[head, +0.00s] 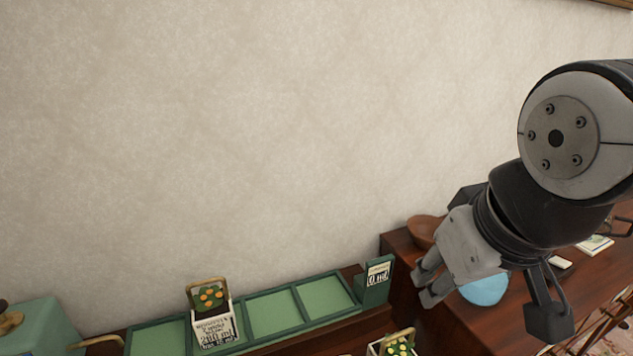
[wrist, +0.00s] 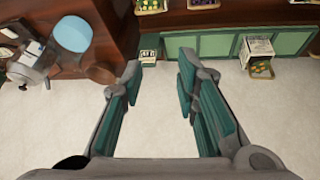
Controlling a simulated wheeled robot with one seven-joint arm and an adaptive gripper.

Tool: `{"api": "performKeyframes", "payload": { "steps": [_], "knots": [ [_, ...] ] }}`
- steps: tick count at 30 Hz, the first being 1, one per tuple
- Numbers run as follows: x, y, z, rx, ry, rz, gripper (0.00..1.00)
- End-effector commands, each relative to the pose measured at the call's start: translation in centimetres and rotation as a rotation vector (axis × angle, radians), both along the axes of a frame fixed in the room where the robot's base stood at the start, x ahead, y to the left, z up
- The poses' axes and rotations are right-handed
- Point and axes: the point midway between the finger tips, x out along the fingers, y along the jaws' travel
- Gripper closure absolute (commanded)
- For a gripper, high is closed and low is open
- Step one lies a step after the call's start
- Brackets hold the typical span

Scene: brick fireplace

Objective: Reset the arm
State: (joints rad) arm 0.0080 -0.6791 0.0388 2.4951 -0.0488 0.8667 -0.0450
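My gripper (head: 432,284) hangs at the right of the head view, below my bent arm. It is in front of the wall and near the corner of the dark wooden furniture. In the wrist view my gripper (wrist: 161,76) has its two fingers well apart. Pale wall shows between them and nothing is held. The fingertips appear just short of the green tray's edge in that picture; the true distance cannot be told.
A green compartment tray (head: 275,314) holds a white labelled box (head: 212,328) with orange items. A green case (head: 45,325) is at left. A brown bowl (head: 424,230) and a blue round object (head: 485,289) rest on the right-hand wooden surface. The wall area above is clear.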

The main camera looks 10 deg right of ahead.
Motion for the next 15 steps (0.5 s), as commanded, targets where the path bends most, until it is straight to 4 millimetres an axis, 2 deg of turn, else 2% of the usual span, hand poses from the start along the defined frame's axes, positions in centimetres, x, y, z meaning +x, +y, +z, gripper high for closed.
{"api": "performKeyframes", "payload": {
  "steps": [1, 5, 15],
  "knots": [
    [-0.9, 0.0, 0.0, 0.033, -0.002, -0.03, 0.71],
    [-2.1, 0.0, 0.0, 0.082, 0.003, -0.072, 0.71],
    [-2.2, 0.0, 0.0, 0.087, 0.005, -0.076, 0.71]
  ]
}}
